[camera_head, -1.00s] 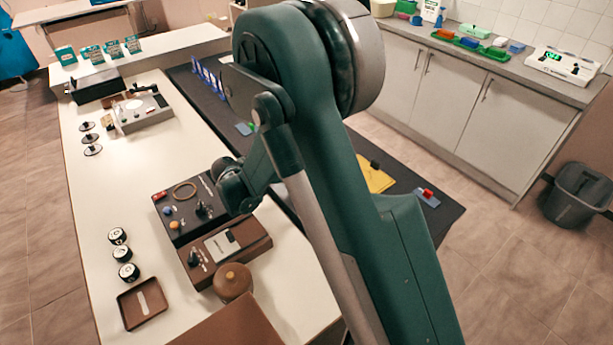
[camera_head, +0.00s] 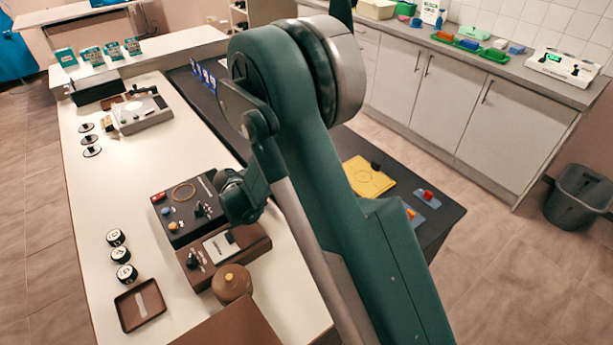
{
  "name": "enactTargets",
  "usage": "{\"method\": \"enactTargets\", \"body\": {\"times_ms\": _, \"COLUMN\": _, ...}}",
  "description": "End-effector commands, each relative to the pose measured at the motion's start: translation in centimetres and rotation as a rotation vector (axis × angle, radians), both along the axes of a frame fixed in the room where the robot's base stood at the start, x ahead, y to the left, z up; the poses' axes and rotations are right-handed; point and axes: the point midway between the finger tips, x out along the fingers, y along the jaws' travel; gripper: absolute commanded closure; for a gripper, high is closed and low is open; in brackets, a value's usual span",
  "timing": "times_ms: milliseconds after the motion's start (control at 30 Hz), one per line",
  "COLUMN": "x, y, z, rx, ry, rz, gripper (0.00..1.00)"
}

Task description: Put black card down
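I cannot make out a black card in this view. My own dark green arm crosses the middle from the lower right and hides part of the table and the dark surface behind it. I cannot make out any fingertips of my gripper, so I cannot see whether it holds a card. A dark box with knobs (camera_head: 187,208) and a brown box with a light panel (camera_head: 222,247) stand on the white table (camera_head: 130,190), close to my arm in the picture. A yellow sheet (camera_head: 367,178) lies on the dark surface (camera_head: 395,169) to the right of my arm.
A brown tray (camera_head: 139,305), several round black-and-white pieces (camera_head: 122,254) and a brown round lidded pot (camera_head: 232,283) stand at the front. A grey device (camera_head: 142,113) stands farther back. Small blue pieces with red tops (camera_head: 427,197) lie right. A bin (camera_head: 580,195) stands far right.

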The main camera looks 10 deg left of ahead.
Motion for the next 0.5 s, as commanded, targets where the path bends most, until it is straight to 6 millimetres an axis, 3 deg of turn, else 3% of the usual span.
{"method": "enactTargets", "body": {"times_ms": 300, "x": 0.0, "y": 0.0, "z": -0.3, "rx": 0.0, "ry": 0.0, "rz": 0.0, "gripper": 0.8}}
{"method": "enactTargets", "body": {"times_ms": 333, "x": 0.01, "y": 0.0, "z": -0.31, "rx": 0.0, "ry": 0.0, "rz": 0.0, "gripper": 0.65}}
{"method": "enactTargets", "body": {"times_ms": 433, "x": 0.0, "y": 0.0, "z": -0.23, "rx": 0.0, "ry": 0.0, "rz": 0.0, "gripper": 0.52}}
{"method": "enactTargets", "body": {"times_ms": 500, "x": 0.0, "y": -0.01, "z": -0.23, "rx": 0.0, "ry": 0.0, "rz": 0.0, "gripper": 0.52}}
